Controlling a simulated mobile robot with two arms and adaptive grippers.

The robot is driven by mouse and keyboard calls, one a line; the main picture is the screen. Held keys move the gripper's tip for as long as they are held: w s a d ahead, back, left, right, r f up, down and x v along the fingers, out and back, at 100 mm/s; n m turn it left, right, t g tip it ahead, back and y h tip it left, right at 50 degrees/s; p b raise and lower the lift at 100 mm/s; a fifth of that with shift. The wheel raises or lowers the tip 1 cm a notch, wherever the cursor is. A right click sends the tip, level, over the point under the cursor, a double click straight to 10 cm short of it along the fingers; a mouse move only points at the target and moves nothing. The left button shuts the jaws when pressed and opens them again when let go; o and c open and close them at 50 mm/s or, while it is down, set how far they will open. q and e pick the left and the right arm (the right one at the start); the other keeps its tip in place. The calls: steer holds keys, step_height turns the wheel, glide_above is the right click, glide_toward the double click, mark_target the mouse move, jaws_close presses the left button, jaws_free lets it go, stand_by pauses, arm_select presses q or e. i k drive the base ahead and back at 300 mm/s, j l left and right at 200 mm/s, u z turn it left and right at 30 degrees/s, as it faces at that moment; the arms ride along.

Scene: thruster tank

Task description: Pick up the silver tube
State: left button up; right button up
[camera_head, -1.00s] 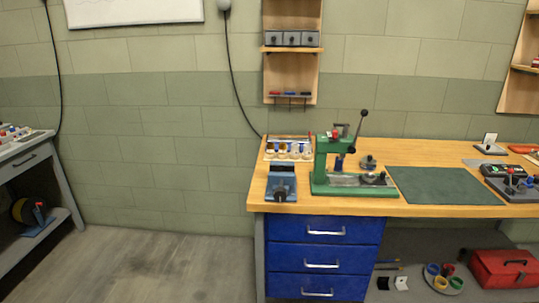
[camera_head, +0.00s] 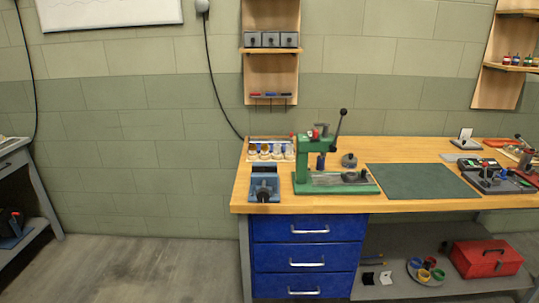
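I cannot make out a silver tube for certain in the head view. The wooden workbench (camera_head: 420,206) stands ahead and to the right, with a green press (camera_head: 307,170) and a blue vise (camera_head: 264,186) near its left end. A small dark grey cylindrical part (camera_head: 349,160) stands behind the press base. Several small items sit in a rack (camera_head: 270,151) behind the vise. Neither of my grippers shows in the view.
A green mat (camera_head: 421,181) lies on the bench. Blue drawers (camera_head: 303,260) and a red toolbox (camera_head: 486,259) are below. A grey table (camera_head: 30,170) stands at the left edge. The floor (camera_head: 150,265) between is clear.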

mark_target(277, 152)
steer(key=i+l+u, duration=0.15)
steer(key=i+l, duration=0.3)
steer(key=i+l+u, duration=0.2)
steer(key=i+l, duration=0.25)
steer(key=i+l+u, duration=0.15)
steer(key=i+l, duration=0.2)
steer(key=l, duration=0.25)
